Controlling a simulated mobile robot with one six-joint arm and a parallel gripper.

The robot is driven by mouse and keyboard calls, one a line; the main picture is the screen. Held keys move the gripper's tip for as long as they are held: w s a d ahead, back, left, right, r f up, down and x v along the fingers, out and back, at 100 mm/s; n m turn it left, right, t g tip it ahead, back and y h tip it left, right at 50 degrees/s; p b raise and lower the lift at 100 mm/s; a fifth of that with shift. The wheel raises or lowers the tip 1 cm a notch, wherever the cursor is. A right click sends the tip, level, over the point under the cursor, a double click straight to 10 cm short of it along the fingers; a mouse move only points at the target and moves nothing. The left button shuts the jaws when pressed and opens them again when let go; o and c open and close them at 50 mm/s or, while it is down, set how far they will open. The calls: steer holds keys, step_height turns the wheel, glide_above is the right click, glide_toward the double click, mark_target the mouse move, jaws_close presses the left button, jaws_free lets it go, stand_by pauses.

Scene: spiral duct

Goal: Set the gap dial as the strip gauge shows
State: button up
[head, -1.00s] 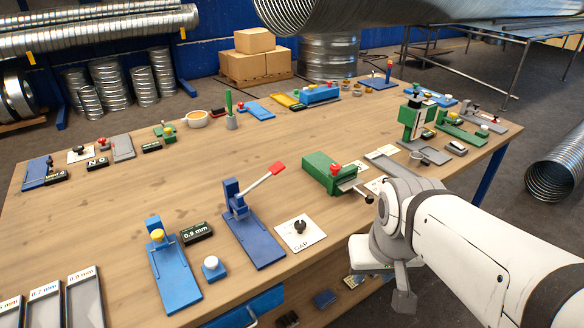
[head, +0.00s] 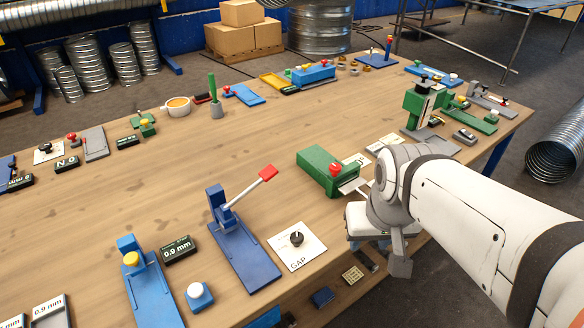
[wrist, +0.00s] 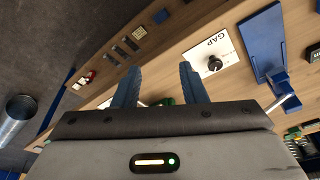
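The gap dial is a black knob (head: 297,239) on a white plate marked GAP (head: 291,257), near the front edge of the bench. In the wrist view the knob (wrist: 214,63) and its plate (wrist: 205,50) lie just right of my fingers. A small dark display (head: 177,250) reads 0.9 mm, between a blue device with a yellow knob (head: 131,259) and a blue lever stand (head: 240,250). I cannot tell which device is the strip gauge. My gripper (wrist: 160,72) has its two blue fingers apart and empty. In the head view my arm hides the fingers.
A green box with a red knob (head: 328,172) stands behind the dial, close to my arm. The red-tipped lever (head: 265,174) rises left of the dial. A white button on a blue block (head: 199,295) sits front left. The middle of the bench (head: 170,180) is clear.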

steer(key=shift+o, duration=0.8)
steer(key=shift+w+r, duration=0.1)
steer(key=shift+w, duration=0.05)
steer(key=shift+o, duration=0.5)
steer(key=w+a+m+g+p, duration=0.1)
steer(key=w+a+p, duration=0.1)
steer(key=w, duration=0.2)
steer(key=w+a+m+g+y+p, duration=0.1)
steer(key=w+g+p, duration=0.1)
steer(key=w+p, duration=0.1)
steer(key=shift+w+a+r, duration=0.25)
steer(key=shift+w+a, duration=0.1)
steer(key=shift+w, duration=0.35)
steer(key=m+g+p, duration=0.3)
steer(key=g+p, duration=0.1)
steer(key=p, duration=0.2)
glide_toward(297, 236)
steer(key=shift+y, duration=0.4)
steer(key=x, duration=0.5)
steer(key=p+x, duration=0.1)
steer(key=x, duration=0.2)
steer(key=shift+s+d+f, duration=0.1)
steer(key=shift+d+f, duration=0.15)
steer(key=shift+d, duration=0.1)
steer(key=shift+c, duration=0.2)
